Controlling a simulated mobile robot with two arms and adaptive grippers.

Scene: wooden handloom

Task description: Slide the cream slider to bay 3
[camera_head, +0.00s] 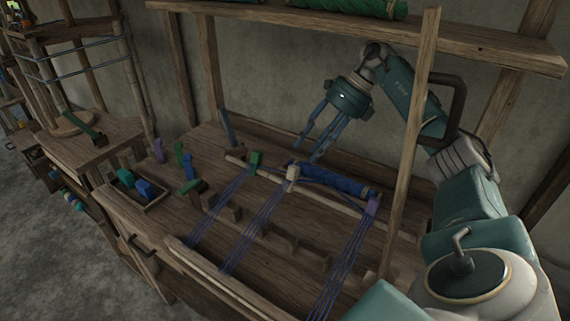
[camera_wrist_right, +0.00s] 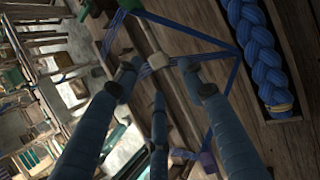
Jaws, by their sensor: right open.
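The cream slider (camera_head: 292,174) sits on the wooden rail (camera_head: 325,197) across the loom, where blue threads meet it. It lies between a green slider (camera_head: 255,160) and a purple slider (camera_head: 373,205). My right gripper (camera_head: 309,150) is open and empty, pointing down above and just behind the cream slider, apart from it. In the right wrist view the cream slider (camera_wrist_right: 184,62) shows between the spread fingers (camera_wrist_right: 162,75). Low wooden dividers (camera_head: 280,239) stand in front of the rail; I cannot tell which gap is bay 3. My left gripper is not in view.
A blue braided roll (camera_head: 335,182) lies right behind the rail. An upright post (camera_head: 408,150) stands close to my right arm, and a shelf (camera_head: 390,32) runs overhead. A tray of coloured blocks (camera_head: 141,190) and several upright coloured pieces are at left.

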